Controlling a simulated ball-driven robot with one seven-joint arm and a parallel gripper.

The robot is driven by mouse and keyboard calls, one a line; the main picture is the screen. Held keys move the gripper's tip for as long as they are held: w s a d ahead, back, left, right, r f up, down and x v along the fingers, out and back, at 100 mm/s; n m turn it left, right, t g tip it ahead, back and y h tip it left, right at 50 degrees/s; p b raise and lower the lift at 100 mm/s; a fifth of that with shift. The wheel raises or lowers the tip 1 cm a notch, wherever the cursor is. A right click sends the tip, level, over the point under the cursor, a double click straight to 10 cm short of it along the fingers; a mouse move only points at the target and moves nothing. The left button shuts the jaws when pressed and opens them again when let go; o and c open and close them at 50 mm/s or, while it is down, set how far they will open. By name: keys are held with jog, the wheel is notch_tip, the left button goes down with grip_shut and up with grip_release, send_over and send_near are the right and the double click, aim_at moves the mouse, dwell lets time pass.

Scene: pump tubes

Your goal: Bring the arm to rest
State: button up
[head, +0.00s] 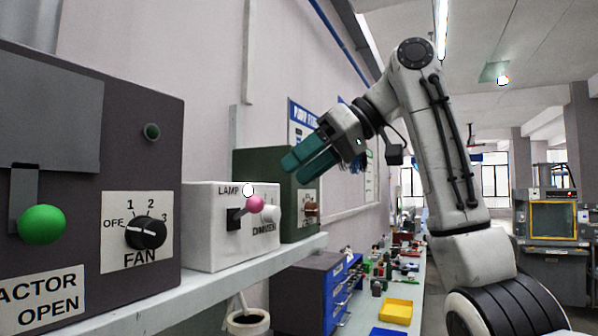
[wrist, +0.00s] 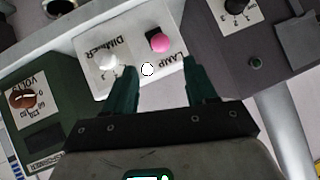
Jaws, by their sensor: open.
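My arm is raised in the head view, bent at the elbow. My gripper (head: 296,172) has teal fingers pointing down and left, in front of the green box (head: 247,166). In the wrist view my gripper (wrist: 157,74) is open, with nothing between its fingers. The white lamp box (head: 202,241), with its pink-knobbed lever (head: 254,203) and white dimmer knob (head: 270,214), lies beyond the fingertips in the wrist view (wrist: 95,52). I cannot tell the exact gap to it.
A dark box (head: 75,110) with a fan knob (head: 146,232) and a green-balled lever (head: 42,225) stands at left on the shelf (head: 230,270). Below are a blue drawer cabinet (head: 315,285), a yellow tray (head: 396,311) and a cluttered bench. Open floor space lies toward the windows.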

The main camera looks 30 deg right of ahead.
dwell(0.3)
jog(key=w+a+f+m+h, duration=0.1)
jog(key=w+f+m, duration=0.15)
jog(key=f, duration=1.45)
jog(key=w+a+f+m, duration=0.1)
jog(key=w+f, duration=0.2)
jog(key=f, duration=1.3)
jog(key=s+a+f+m+h, duration=0.1)
jog(key=s+f, duration=0.4)
jog(key=f, duration=0.5)
jog(key=s+a+f+m+h, duration=0.1)
jog(key=s+f, duration=0.3)
jog(key=f, duration=0.6)
jog(key=s+d+f+g+h+b, duration=0.1)
jog(key=s+f+g+h, duration=0.1)
jog(key=s+f, duration=0.5)
jog(key=s+d+f+m+g+h+b, duration=0.1)
jog(key=s+f, duration=0.7)
jog(key=s, duration=0.8)
jog(key=s+d+f+m+g+h+b, duration=0.1)
jog(key=s+d+f+g+h, duration=0.1)
jog(key=s+f, duration=0.5)
jog(key=s+d, duration=0.1)
jog(key=s, duration=0.3)
jog(key=shift+s+d+f+g+h, duration=0.15)
jog(key=shift+s+f+g+h, duration=0.15)
jog(key=shift+s+f, duration=0.05)
